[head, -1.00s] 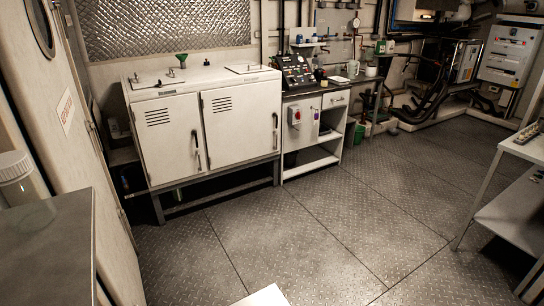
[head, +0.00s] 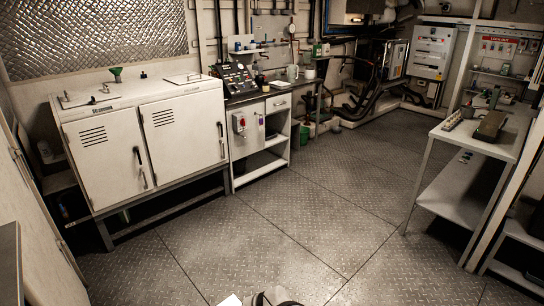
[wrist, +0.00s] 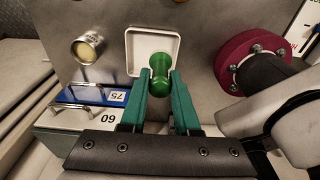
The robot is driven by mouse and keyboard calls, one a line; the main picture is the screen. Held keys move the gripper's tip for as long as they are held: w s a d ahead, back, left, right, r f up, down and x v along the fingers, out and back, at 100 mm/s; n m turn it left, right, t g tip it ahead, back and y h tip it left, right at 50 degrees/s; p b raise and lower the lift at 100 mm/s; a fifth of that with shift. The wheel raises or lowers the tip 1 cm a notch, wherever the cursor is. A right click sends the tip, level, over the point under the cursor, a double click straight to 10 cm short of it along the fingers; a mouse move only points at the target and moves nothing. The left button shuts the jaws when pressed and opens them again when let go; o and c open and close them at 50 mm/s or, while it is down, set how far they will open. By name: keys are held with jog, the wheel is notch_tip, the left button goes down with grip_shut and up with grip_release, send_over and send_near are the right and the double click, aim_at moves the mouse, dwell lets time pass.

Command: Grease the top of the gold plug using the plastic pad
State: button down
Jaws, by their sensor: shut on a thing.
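In the wrist view, my gripper (wrist: 160,96) has two teal fingers shut on a green, glossy plastic piece (wrist: 160,72) with a rounded end. I cannot tell whether this piece is the plastic pad or part of it. Behind it is a shallow white square dish (wrist: 134,40) on a grey metal surface. A short round gold-rimmed piece (wrist: 87,47), likely the gold plug, sits on the same surface left of the dish, apart from my gripper. Neither the gripper nor the gold piece can be made out in the head view.
A dark red flanged disc (wrist: 252,66) with bolts is right of the dish. Labels marked 75 (wrist: 100,95) and 60 (wrist: 85,117) lie at left. White cabinets (head: 140,140) stand at the left wall, a bench (head: 470,138) at right. The floor (head: 270,220) between is clear.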

jog(key=w+a+f, duration=0.2)
jog(key=w+a, duration=0.7)
jog(key=a, duration=0.5)
jog(key=shift+a+f, duration=0.2)
jog(key=shift+f, duration=2.5)
jog(key=shift+f, duration=0.6)
notch_tip(320, 180, up, 7)
